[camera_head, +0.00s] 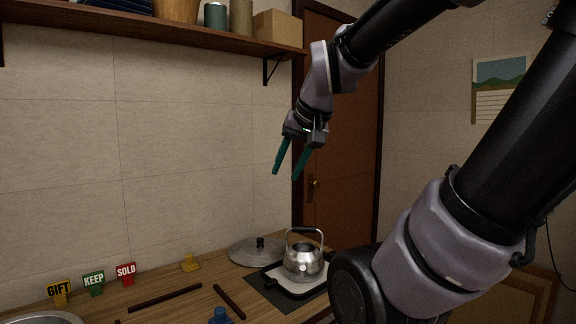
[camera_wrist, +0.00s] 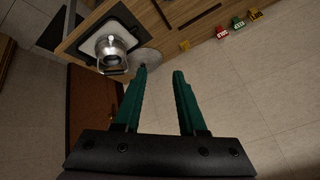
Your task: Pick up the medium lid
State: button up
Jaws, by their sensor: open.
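A round grey lid (camera_head: 240,254) with a black knob lies flat on the wooden counter, behind and left of the kettle. It is the only lid I can make out, and its size class cannot be told. In the wrist view the lid (camera_wrist: 149,59) shows just beyond the fingertips, partly covered by the left finger. My gripper (camera_head: 286,175) hangs in the air well above the counter, with its teal fingers apart and nothing between them. The gripper (camera_wrist: 160,74) is also open and empty in the wrist view.
A steel kettle (camera_head: 303,264) stands on a pale board over a dark mat, close to the lid. Dark strips (camera_head: 165,297), a yellow holder (camera_head: 190,264), a blue object (camera_head: 220,317) and GIFT, KEEP and SOLD signs (camera_head: 93,283) are on the counter. A shelf (camera_head: 150,27) runs above.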

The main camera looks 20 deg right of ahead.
aim_at(257, 251)
jog(key=u, duration=1.45)
jog(key=z, duration=1.8)
jog(key=i+l+u, duration=0.3)
jog(key=l, duration=0.35)
jog(key=i+l+u, duration=0.15)
jog(key=l, duration=0.25)
jog(key=i+l+u, duration=0.3)
jog(key=l, duration=0.45)
jog(key=i+l+u, duration=0.15)
jog(key=l, duration=0.3)
